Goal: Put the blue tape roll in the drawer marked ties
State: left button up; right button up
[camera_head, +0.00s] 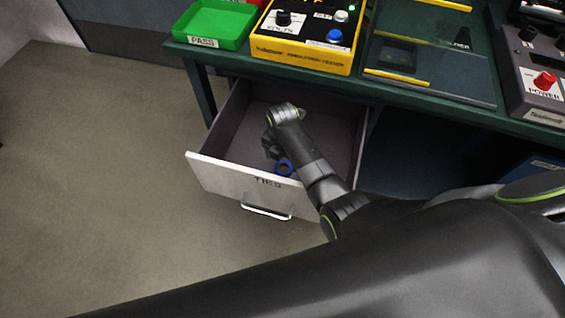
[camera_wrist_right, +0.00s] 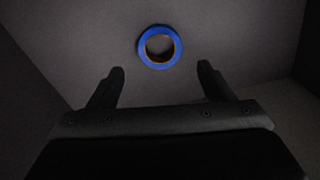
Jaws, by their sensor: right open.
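The blue tape roll (camera_head: 284,167) lies inside the open drawer marked TIES (camera_head: 225,176), near its front wall. In the right wrist view the tape roll (camera_wrist_right: 159,46) lies flat on the grey drawer floor, beyond the fingertips and apart from them. My right gripper (camera_head: 272,146) is down in the drawer beside the roll, partly hidden by its own wrist. In the right wrist view its two fingers (camera_wrist_right: 160,72) are spread with nothing between them. My left gripper is not in view.
The drawer is pulled out below a dark green bench (camera_head: 400,92). On the bench are a green PASS tray (camera_head: 213,27), a yellow tester (camera_head: 300,55) and a grey power unit (camera_head: 540,85). Floor to the left is clear.

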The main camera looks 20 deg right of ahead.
aim_at(282, 170)
notch_tip(282, 170, up, 7)
jog(key=p, duration=0.1)
jog(key=shift+f, duration=0.15)
dwell(0.3)
